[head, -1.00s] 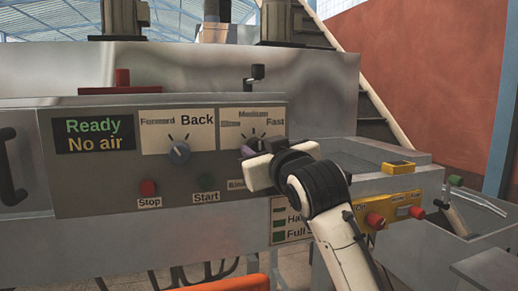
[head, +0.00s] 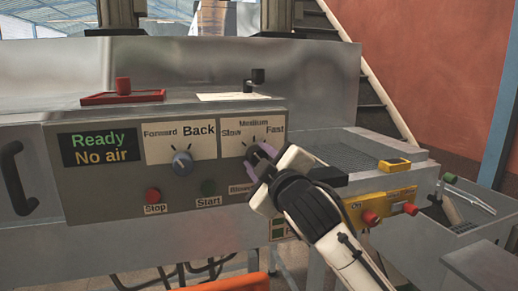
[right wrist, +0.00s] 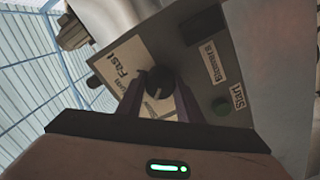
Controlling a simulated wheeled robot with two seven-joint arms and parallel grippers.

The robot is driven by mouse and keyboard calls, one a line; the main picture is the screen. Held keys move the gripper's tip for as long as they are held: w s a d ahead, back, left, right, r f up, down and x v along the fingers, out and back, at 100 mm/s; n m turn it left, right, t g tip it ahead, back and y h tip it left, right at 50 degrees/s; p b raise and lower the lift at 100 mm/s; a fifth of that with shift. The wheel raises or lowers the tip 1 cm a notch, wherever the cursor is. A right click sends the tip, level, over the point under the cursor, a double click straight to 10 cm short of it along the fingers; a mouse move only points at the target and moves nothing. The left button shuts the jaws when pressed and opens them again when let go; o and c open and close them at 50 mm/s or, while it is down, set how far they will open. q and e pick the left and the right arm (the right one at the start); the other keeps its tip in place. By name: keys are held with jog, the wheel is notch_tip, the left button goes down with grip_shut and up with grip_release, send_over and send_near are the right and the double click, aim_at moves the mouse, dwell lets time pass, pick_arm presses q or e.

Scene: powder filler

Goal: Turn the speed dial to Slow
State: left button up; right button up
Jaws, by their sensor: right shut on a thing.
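The speed dial (right wrist: 160,82) is a dark round knob on the grey control panel (head: 110,184). Its plate (head: 251,131) reads Slow at left, Medium at top and Fast at right. My right gripper (head: 260,158) is at this plate, its purple fingers reaching the dial and mostly hiding it in the head view. In the right wrist view, the two fingers (right wrist: 160,98) are shut on the dial from both sides. I cannot tell which label the dial points to. My left gripper is not in view.
The Forward/Back dial (head: 182,163) is left of the speed dial. Below are a red Stop button (head: 153,195) and a green Start button (head: 208,187). A display (head: 100,148) reads Ready, No air. A yellow panel with red knobs (head: 371,218) is at right.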

jog(key=shift+n+p, duration=0.3)
jog(key=shift+n, duration=0.1)
jog(key=o, duration=1)
jog(key=shift+o, duration=0.2)
jog(key=b+v, duration=0.1)
jog(key=v, duration=0.9)
jog(key=shift+b, duration=0.35)
jog(key=shift+s, duration=0.1)
